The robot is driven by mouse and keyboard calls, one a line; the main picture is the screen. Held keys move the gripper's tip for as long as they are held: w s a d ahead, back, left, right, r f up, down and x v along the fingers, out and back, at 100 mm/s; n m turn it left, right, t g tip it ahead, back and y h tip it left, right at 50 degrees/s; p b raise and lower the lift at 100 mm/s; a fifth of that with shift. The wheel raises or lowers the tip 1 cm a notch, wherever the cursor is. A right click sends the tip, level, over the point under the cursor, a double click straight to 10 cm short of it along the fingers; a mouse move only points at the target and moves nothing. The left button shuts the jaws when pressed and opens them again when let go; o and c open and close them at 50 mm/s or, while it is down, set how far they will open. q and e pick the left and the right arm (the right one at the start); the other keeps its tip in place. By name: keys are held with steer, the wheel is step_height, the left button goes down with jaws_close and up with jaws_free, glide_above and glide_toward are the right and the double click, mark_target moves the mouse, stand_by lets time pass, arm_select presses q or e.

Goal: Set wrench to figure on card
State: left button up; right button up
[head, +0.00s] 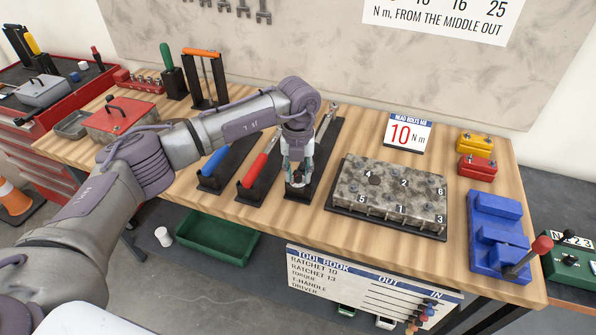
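The card (407,134) stands at the back of the bench and reads "HEAD BOLTS M8, 10 Nm". The wrench (327,124) with a bright metal shaft lies in a black cradle (318,165), the rightmost of three. Its near end is dark and mostly hidden by my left gripper (298,172). That gripper points down over this near end, with one finger on each side of it. I cannot tell whether the fingers press on it. Any scale on the wrench is hidden or too small to read. My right gripper is not in view.
A red-handled tool (255,168) and a blue-handled tool (216,160) lie in cradles to the left. A metal engine head (385,190) with numbered bolts sits on the right. A wall sign (440,18) shows figures above.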

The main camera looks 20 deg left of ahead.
arm_select(q)
jaws_close()
steer(key=m+b, duration=0.2)
steer(key=shift+f+b, duration=0.2)
steer(key=shift+b, duration=0.15)
steer(key=m+b, duration=0.3)
steer(key=m, duration=0.1)
steer(key=m+b, duration=0.3)
steer(key=m, duration=0.1)
steer(key=shift+r, duration=0.1)
steer(key=m+b, duration=0.1)
steer(key=m, duration=0.3)
steer(key=shift+r+m+b, duration=0.1)
steer(key=shift+m+b, duration=0.2)
steer(key=shift+b, duration=0.05)
